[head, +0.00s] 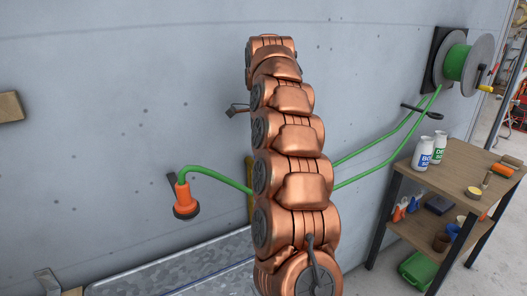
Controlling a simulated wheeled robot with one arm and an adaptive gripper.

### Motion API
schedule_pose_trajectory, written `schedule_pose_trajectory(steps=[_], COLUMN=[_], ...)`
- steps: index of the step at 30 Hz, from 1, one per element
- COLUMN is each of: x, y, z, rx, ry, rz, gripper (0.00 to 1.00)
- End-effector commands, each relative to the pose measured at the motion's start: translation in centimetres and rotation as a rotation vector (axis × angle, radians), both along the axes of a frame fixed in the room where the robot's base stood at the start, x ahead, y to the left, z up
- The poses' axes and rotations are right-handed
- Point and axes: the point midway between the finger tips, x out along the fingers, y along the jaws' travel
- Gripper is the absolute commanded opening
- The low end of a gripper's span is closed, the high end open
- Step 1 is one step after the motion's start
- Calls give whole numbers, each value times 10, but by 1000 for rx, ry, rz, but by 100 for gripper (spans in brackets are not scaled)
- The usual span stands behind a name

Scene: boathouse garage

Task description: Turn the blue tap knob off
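No blue tap knob can be made out in the head view. My copper-coloured arm rises through the middle of the picture and covers part of the wall behind it. My gripper cannot be seen, so its place relative to the knob does not show. A small dark fitting (237,110) sticks out just left of my arm; its kind is unclear. A green hose (218,179) runs behind my arm to an orange end piece (184,199) by the wall at the left.
A hose reel (464,62) hangs on the grey wall (110,110) at upper right. Below it stands a wooden-topped shelf table (445,165) with white bottles (424,153) and small items. A galvanised metal surface (190,265) lies along the bottom left. Open floor shows at far right.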

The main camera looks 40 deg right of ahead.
Motion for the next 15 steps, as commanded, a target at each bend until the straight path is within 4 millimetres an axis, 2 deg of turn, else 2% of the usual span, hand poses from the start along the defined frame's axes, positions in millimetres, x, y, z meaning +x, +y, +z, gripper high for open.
schedule_pose_trajectory(steps=[15], x=[0], y=[-1], z=[2], rx=[-2], ry=[-4], rz=[-34], gripper=[22])
